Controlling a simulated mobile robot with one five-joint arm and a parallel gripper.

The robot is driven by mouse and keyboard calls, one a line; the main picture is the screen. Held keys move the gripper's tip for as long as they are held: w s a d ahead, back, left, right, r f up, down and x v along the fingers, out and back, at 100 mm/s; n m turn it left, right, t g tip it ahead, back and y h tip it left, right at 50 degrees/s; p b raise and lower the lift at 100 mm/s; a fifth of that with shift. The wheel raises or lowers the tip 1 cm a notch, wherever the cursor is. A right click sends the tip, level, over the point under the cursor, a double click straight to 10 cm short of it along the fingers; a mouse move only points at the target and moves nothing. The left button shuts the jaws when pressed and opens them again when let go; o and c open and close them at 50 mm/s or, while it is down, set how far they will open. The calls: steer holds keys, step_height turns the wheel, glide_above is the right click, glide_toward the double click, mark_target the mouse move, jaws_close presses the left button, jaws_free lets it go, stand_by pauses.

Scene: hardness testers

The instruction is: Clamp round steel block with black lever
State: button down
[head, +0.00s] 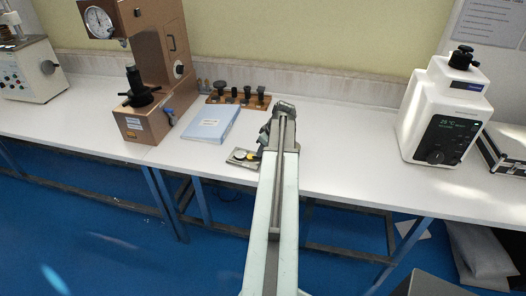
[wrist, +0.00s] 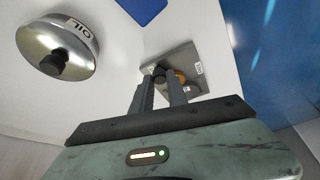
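My gripper (wrist: 160,78) points at a small grey plate (wrist: 186,56) on the white bench, its two fingers apart. A dark round piece (wrist: 158,72) shows between the fingertips; contact cannot be told. An orange-yellow disc (wrist: 180,77) and a grey round piece (wrist: 191,89), perhaps the round steel block, lie beside it, partly behind the right finger. In the head view the plate (head: 236,160) sits near the bench's front edge, left of my gripper (head: 262,142). No black lever is clearly identifiable; a black spoked handwheel (head: 138,98) is on the brown tester.
The brown tester (head: 160,60) stands at the left, a white tester (head: 440,115) at the right. A blue-white booklet (head: 211,123) and a wooden rack (head: 237,101) lie behind the plate. A steel oil can (wrist: 55,62) is at left in the wrist view.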

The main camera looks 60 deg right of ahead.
steer(key=shift+s+a+m, duration=0.1)
steer(key=shift+a+m, duration=0.2)
steer(key=shift+m, duration=0.2)
steer(key=shift+a+m+h, duration=0.1)
steer(key=shift+m+h, duration=0.3)
steer(key=c, duration=1.3)
jaws_free()
steer(key=p+v, duration=0.7)
steer(key=v, duration=0.1)
